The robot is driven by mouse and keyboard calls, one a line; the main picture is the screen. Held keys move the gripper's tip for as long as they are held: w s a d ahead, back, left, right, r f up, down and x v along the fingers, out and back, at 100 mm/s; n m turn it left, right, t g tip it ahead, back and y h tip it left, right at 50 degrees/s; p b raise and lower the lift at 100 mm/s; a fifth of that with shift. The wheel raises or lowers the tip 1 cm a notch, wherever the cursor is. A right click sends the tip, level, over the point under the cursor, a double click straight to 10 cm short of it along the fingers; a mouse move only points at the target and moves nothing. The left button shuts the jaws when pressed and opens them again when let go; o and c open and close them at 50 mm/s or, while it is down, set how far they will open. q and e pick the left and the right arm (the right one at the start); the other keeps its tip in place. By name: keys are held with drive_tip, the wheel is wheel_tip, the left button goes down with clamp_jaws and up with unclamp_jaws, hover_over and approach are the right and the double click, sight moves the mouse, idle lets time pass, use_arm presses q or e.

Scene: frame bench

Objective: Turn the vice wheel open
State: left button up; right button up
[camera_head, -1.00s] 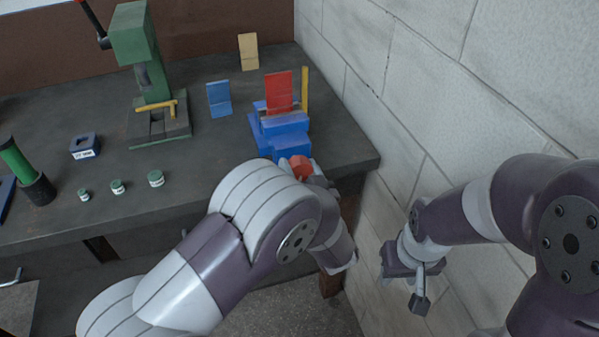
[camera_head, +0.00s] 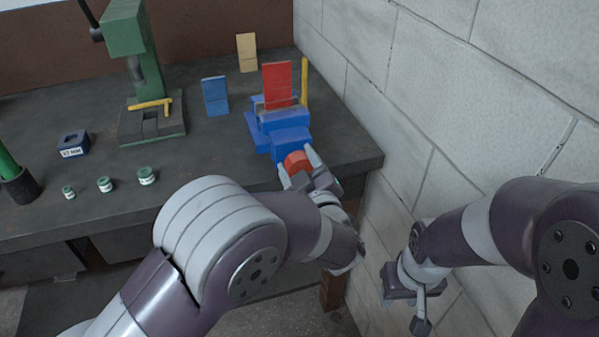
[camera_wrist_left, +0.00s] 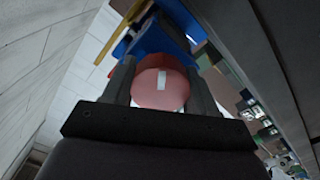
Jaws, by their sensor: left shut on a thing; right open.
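The blue vice (camera_head: 285,130) stands at the right front corner of the bench, with a red plate (camera_head: 278,84) upright in it. Its red round wheel (camera_head: 297,161) faces the front edge. My left gripper (camera_head: 300,167) is shut on the wheel, one finger on each side. In the left wrist view the wheel (camera_wrist_left: 160,88) sits between the fingers, its white mark standing nearly upright, and the blue vice body (camera_wrist_left: 160,35) is behind it. My right gripper (camera_head: 408,305) is open and empty, low by the wall, away from the bench.
A blue plate (camera_head: 215,96), a tan plate (camera_head: 246,52) and a yellow bar (camera_head: 304,80) stand near the vice. A green press (camera_head: 130,50) is further left. Several small green-lidded jars (camera_head: 105,184) stand near the front edge. The block wall (camera_head: 450,90) rises close on the right.

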use_arm(q)
drive_tip(key=shift+r+n+b, duration=0.2)
drive_tip(key=shift+n+b, duration=0.1)
drive_tip(key=shift+n, duration=0.1)
drive_tip(key=shift+w+r, duration=0.1)
idle(1.0)
drive_tip(key=o, duration=0.9)
drive_tip(key=shift+o, duration=0.6)
drive_tip(key=shift+f, duration=0.3)
drive_tip(key=shift+f, duration=0.1)
